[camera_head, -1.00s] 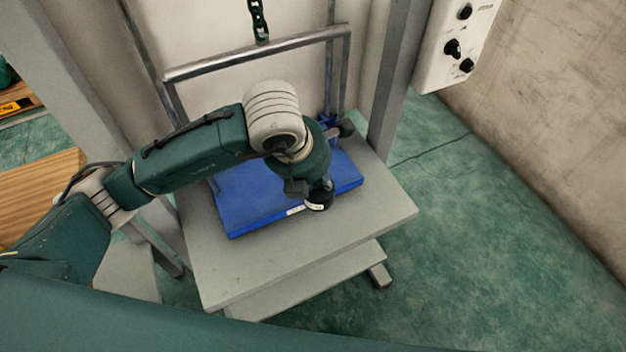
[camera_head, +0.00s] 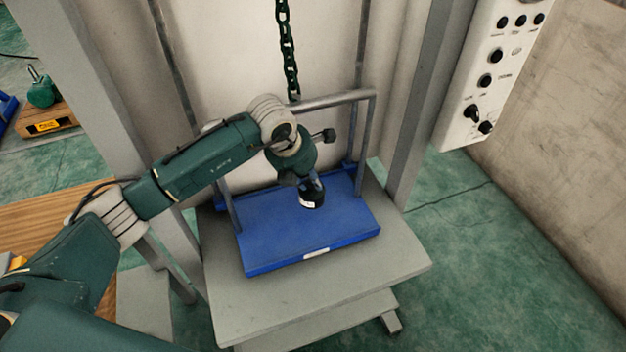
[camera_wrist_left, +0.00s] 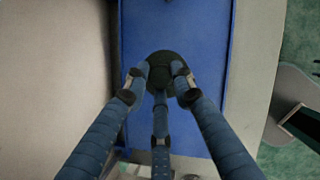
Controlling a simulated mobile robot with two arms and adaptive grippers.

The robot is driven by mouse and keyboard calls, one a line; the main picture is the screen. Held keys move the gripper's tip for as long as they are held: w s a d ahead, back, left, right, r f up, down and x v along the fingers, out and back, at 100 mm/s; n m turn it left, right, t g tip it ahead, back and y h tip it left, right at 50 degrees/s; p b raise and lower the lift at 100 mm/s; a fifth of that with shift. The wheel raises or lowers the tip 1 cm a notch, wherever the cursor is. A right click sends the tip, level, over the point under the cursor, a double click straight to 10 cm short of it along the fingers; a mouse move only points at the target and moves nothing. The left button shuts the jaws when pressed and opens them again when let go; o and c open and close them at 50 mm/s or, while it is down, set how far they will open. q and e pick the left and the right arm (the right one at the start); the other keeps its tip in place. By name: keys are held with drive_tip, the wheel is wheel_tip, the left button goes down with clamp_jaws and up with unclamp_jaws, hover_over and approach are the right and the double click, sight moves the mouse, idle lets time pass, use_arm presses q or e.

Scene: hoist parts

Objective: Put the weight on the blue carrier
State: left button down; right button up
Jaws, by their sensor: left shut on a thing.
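The blue carrier (camera_head: 275,240) is a flat blue platform with a grey upright frame, standing on a grey table. My left gripper (camera_head: 312,196) reaches down over the middle of the platform. In the left wrist view, its fingers (camera_wrist_left: 160,85) are shut on a dark round weight (camera_wrist_left: 172,59), with the blue platform (camera_wrist_left: 190,25) behind it. In the head view my wrist and gripper hide most or all of the weight. I cannot tell whether it touches the platform. My right gripper is not in view.
A dark green chain (camera_head: 287,50) hangs behind the carrier's top bar (camera_head: 335,98). A control box (camera_head: 485,75) is at upper right. A grey table (camera_head: 300,300) bears the carrier. A green weight-like object (camera_head: 42,92) sits on a wooden board at far left.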

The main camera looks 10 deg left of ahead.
sight(308, 191)
use_arm(q)
drive_tip(key=shift+d+f+p, duration=0.1)
drive_tip(key=shift+f+p, duration=0.8)
drive_tip(key=shift+f, duration=1.5)
drive_tip(key=shift+w+f+p, duration=0.1)
drive_tip(key=shift+w+p, duration=0.1)
drive_tip(key=shift+p, duration=0.1)
drive_tip(key=shift+f, duration=0.2)
drive_tip(key=c, duration=1.8)
unclamp_jaws()
drive_tip(key=shift+s+f, duration=0.15)
drive_tip(key=shift+f, duration=0.15)
drive_tip(key=o, duration=0.3)
drive_tip(key=shift+o, duration=0.2)
drive_tip(key=shift+s+r, duration=0.1)
drive_tip(key=shift+a+r, duration=0.1)
drive_tip(key=shift+a, duration=0.1)
